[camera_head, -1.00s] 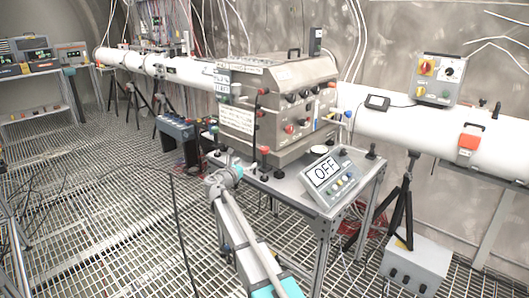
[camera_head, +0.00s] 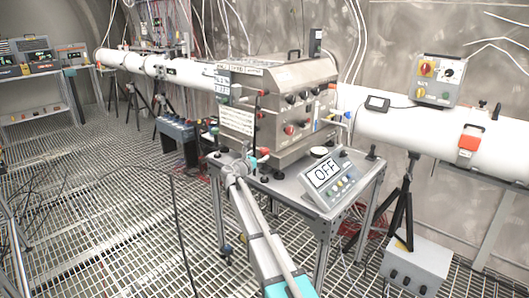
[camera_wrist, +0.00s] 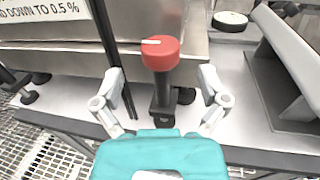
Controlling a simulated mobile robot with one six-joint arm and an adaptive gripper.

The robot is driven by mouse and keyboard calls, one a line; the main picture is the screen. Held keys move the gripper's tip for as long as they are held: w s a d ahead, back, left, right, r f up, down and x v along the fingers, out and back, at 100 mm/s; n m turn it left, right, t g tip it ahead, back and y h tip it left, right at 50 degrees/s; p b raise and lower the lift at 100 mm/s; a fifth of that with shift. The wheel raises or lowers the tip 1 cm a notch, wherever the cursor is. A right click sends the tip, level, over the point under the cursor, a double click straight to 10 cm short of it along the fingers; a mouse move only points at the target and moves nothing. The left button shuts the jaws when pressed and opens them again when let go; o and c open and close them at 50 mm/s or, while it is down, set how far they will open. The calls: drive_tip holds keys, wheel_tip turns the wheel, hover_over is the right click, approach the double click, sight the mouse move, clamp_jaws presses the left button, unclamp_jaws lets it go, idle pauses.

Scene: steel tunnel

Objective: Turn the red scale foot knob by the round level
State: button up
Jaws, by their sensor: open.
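The red scale foot knob (camera_wrist: 161,54) stands upright on a dark stem in the wrist view, with a white mark on its top. In that view my gripper (camera_wrist: 162,80) is open, one finger on each side of the knob and its stem, with gaps on both sides. In the head view the knob (camera_head: 265,153) shows at the table's front left, and my gripper (camera_head: 252,160) is right beside it. The round level (camera_wrist: 230,20) is a white-topped black disc behind and right of the knob; it also shows in the head view (camera_head: 319,151).
The large steel box (camera_head: 285,105) stands just behind the knob. A sloped console reading OFF (camera_head: 326,177) is to the right; its edge (camera_wrist: 290,60) is near my right finger. A dark upright post (camera_wrist: 110,50) is left of the knob. The grey tabletop (camera_wrist: 255,135) is bare in front.

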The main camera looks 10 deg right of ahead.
sight(262, 152)
drive_tip(key=shift+x, duration=2.4)
drive_tip(key=c, duration=1.2)
